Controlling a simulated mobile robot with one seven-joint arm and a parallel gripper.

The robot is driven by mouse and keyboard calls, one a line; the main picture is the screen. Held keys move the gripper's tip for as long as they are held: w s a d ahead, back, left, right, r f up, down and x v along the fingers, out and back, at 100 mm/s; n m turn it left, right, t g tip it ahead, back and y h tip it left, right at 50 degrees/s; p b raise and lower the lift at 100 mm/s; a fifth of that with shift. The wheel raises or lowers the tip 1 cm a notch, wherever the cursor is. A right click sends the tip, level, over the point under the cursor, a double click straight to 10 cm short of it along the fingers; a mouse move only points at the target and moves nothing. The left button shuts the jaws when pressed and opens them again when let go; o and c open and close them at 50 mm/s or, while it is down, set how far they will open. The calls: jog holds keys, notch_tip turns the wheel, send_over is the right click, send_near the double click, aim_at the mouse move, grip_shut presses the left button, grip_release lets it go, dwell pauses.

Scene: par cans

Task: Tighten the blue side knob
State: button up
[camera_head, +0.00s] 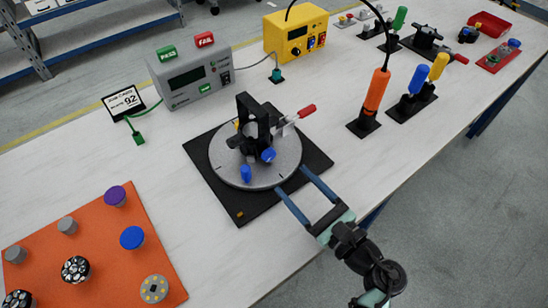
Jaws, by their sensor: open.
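A round grey turntable (225,160) sits on a black square mat (318,158) mid-table. It carries a black clamp fixture (249,118) with a red-handled lever (306,111). Two blue knobs show on the near side: one upright near the disc's front rim (246,173), one beside the black fixture (268,155). I cannot tell for certain which is the side knob. My gripper (290,184) is open and empty, its two long blue fingers pointing at the disc's near right edge. The fingers look apart from both knobs.
An orange board (95,275) with several round knobs lies at lower left. A grey meter (190,78) and a yellow power box (295,37) stand behind. An orange-handled tool (376,92) and blue and yellow handled tools (417,80) stand to the right.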

aim_at(270, 157)
jog(key=x, duration=0.8)
jog(key=shift+c, duration=0.3)
jog(key=shift+s, duration=0.1)
grip_shut()
